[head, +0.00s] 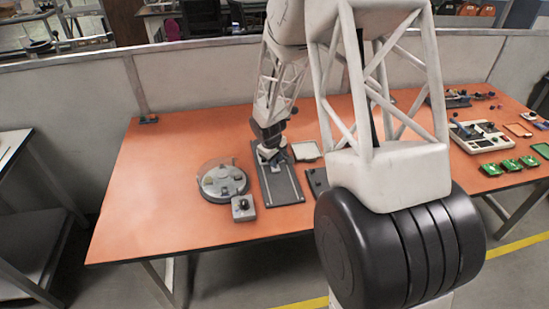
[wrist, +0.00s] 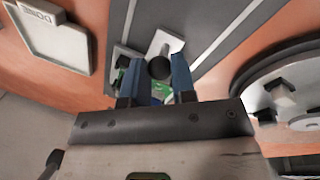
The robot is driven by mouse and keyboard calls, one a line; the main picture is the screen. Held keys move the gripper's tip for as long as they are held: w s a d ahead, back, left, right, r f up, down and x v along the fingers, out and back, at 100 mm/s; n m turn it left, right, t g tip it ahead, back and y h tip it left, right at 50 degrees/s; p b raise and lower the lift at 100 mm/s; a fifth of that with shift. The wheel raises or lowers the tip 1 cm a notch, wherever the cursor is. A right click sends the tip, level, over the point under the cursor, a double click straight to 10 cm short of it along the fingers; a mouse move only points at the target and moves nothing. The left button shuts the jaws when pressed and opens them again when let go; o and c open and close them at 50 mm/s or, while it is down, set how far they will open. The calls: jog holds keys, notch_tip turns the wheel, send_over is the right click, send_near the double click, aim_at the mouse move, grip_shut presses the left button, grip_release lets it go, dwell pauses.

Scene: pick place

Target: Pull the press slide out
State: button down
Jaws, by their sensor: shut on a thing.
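The press is a long dark grey base plate (head: 285,188) with lighter lengthwise strips, lying on the orange table. My gripper (head: 268,154) is low over its far half. In the wrist view, my blue fingers (wrist: 155,66) are shut on a round black knob (wrist: 159,68), which belongs to the press slide. A light grey plate of the slide (wrist: 166,44) shows just beyond the knob. Some green (wrist: 122,62) shows beside and below the fingers, partly hidden by them. The far end of the press is hidden behind my arm in the head view.
A round grey fixture with a clear cover (head: 222,181) and a small grey box with a black knob (head: 243,208) stand left of the press. A pale tray (head: 306,151) lies to its right. Green boards (head: 510,165) lie far right. The table's left part is clear.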

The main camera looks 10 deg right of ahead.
jog(key=s, duration=1.5)
jog(key=shift+s, duration=0.2)
jog(key=c, duration=1)
grip_release()
jog(key=shift+o, duration=0.3)
jog(key=shift+r, duration=0.1)
jog(key=shift+r, duration=0.15)
notch_tip(320, 180, up, 7)
jog(key=a, duration=0.1)
jog(key=shift+s+a, duration=0.15)
jog(key=shift+s, duration=0.25)
jog(key=shift+r, duration=0.15)
